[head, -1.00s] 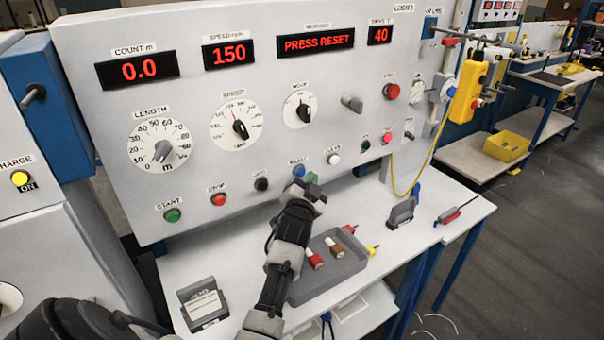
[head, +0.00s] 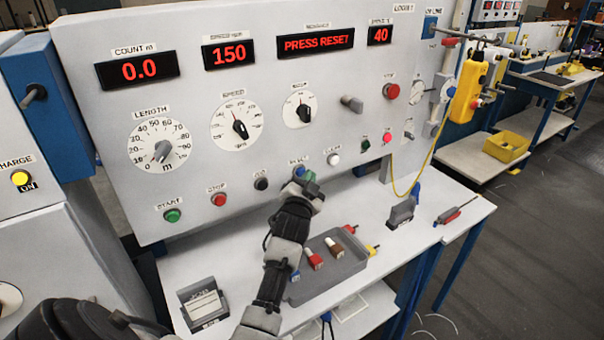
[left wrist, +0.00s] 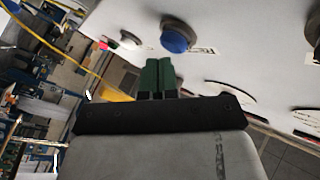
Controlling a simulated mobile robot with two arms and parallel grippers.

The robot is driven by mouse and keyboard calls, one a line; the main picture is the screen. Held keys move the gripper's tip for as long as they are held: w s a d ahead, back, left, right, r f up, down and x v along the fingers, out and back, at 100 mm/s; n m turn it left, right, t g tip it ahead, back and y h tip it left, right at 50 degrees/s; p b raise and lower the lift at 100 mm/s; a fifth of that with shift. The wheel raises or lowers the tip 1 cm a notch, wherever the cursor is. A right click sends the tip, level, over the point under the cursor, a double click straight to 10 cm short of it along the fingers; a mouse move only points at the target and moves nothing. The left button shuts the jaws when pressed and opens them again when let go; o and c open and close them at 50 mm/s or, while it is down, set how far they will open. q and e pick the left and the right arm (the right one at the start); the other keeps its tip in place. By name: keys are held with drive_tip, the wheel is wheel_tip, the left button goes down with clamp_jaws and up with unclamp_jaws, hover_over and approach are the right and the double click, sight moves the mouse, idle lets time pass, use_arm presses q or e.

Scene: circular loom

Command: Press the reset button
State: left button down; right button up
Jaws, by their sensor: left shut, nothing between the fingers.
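The blue reset button (head: 299,170) is in the lower row of the grey control panel (head: 330,120), with its label just above. It also shows in the left wrist view (left wrist: 176,38), just beyond the fingertips. My left gripper (head: 309,178) is shut and empty. Its green fingers (left wrist: 160,72) point at the panel close to the button, slightly to its right in the head view. I cannot tell whether they touch it; the wrist view suggests a small gap. The message display (head: 316,42) reads PRESS RESET. My right gripper is out of view.
A white button (head: 333,159) and a black button (head: 261,184) flank the blue one. A red button (head: 219,199) and a green button (head: 172,215) are further left. Below is a shelf with a grey tray (head: 345,278). A yellow pendant (head: 468,92) hangs at right.

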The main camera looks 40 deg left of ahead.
use_arm(q)
drive_tip(key=shift+w+a, duration=0.15)
drive_tip(key=shift+a, duration=0.25)
idle(0.5)
drive_tip(key=shift+d, duration=0.1)
drive_tip(key=shift+s+d, duration=0.35)
drive_tip(key=shift+d, duration=0.3)
drive_tip(key=shift+d, duration=0.1)
drive_tip(key=shift+s+d+p, duration=0.15)
drive_tip(key=shift+s+d, duration=0.15)
drive_tip(key=shift+d, duration=0.45)
drive_tip(key=shift+s+d+p, duration=0.15)
drive_tip(key=shift+s+d, duration=0.2)
drive_tip(key=shift+d, duration=0.4)
drive_tip(key=shift+s+d+p, duration=0.15)
drive_tip(key=shift+s+d, duration=0.15)
drive_tip(key=shift+d, duration=0.45)
